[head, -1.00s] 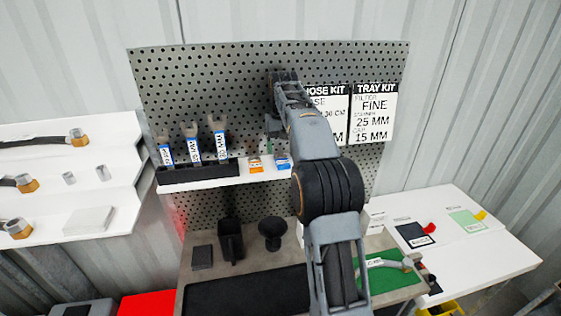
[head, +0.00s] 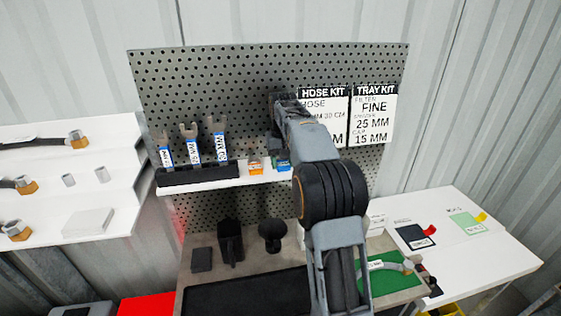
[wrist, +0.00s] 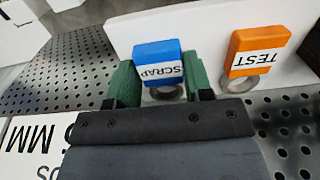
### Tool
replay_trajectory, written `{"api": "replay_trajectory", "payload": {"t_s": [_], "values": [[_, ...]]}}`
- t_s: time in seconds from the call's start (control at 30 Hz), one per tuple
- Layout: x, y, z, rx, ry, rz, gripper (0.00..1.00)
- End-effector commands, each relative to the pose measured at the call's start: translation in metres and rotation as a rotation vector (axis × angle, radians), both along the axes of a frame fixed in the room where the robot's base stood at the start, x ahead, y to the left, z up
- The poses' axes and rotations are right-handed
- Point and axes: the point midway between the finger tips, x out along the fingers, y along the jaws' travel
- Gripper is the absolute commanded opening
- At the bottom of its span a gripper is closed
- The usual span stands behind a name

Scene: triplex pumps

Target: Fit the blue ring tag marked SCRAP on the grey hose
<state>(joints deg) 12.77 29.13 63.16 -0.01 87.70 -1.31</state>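The blue ring tag marked SCRAP (wrist: 156,58) sits on the white shelf, its metal ring below the label in the wrist view. In the head view the blue tag (head: 283,164) is partly hidden by my gripper (head: 279,150). In the wrist view the green-padded fingers of my gripper (wrist: 160,82) are apart, one on each side of the blue tag. I cannot tell whether they touch it. The grey hose (head: 392,266) lies on a green mat (head: 403,282) on the bench at the lower right, with a white label on it.
An orange ring tag marked TEST (wrist: 256,50) sits beside the blue one. Several blue-labelled wrenches (head: 193,145) stand in a black rack (head: 197,172) on the shelf's left. The pegboard (head: 235,90) rises close behind. A white side table (head: 490,262) stands at right.

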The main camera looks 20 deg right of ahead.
Motion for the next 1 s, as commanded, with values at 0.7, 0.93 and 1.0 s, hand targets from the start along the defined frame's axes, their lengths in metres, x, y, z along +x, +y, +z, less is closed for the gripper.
{"api": "replay_trajectory", "payload": {"t_s": [0.7, 0.93, 1.0], "values": [[0.0, 0.0, 0.01, 0.0, -0.002, 0.0, 0.19], [-0.008, 0.001, 0.041, -0.001, -0.004, 0.0, 0.19], [-0.018, 0.003, 0.052, -0.001, -0.004, 0.0, 0.19]]}}
